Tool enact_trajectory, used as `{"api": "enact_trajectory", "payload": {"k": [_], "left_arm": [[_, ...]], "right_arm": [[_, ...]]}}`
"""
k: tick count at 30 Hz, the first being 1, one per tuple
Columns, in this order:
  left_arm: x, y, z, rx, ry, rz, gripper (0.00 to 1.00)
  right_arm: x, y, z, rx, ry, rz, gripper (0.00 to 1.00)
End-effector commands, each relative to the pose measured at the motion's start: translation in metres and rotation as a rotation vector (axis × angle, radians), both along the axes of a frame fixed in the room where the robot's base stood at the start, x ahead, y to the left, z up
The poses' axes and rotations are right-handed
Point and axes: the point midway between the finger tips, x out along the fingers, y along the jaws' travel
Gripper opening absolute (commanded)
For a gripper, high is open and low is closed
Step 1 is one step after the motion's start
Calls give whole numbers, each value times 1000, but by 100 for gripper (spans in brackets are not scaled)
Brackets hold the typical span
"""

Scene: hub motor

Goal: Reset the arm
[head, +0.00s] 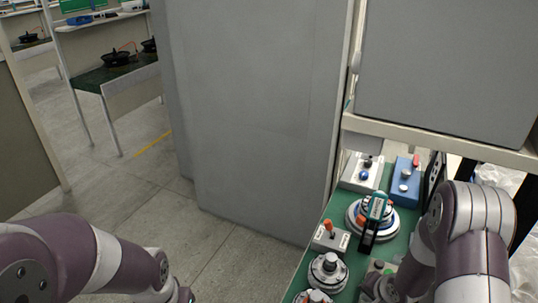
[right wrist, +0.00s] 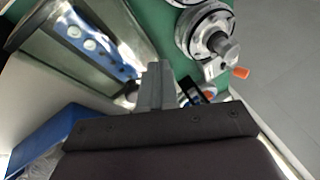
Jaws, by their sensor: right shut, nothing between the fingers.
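My right gripper (right wrist: 155,85) shows in the right wrist view with its two grey fingers together and nothing between them. It is over the green bench top (head: 318,268). In the head view my right arm comes down at the right, over the bench. Its fingers are hard to make out there. My left arm comes in at the lower left of the head view, over the floor. Its gripper is cut off by the bottom edge.
Round metal hub fixtures (head: 328,272) and a grey box with an orange lever (head: 330,236) stand on the bench. A blue box (head: 402,185) is behind them. A tall grey panel (head: 255,110) stands left of the bench. The floor (head: 150,205) at left is clear.

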Motion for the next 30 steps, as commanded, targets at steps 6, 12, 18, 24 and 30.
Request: {"api": "enact_trajectory", "payload": {"k": [6,12,18,24,30], "left_arm": [[0,0,-23,0,0,0,43],[0,0,-45,0,1,0,43],[0,0,-57,0,1,0,43],[0,0,-55,0,0,0,43],[0,0,-55,0,0,0,43]], "right_arm": [[-20,11,29,-187,77,196,0],[-72,43,62,-297,199,483,0],[-124,74,81,-289,270,729,0],[-130,77,84,-283,279,757,0],[-129,77,84,-285,279,755,0]]}}
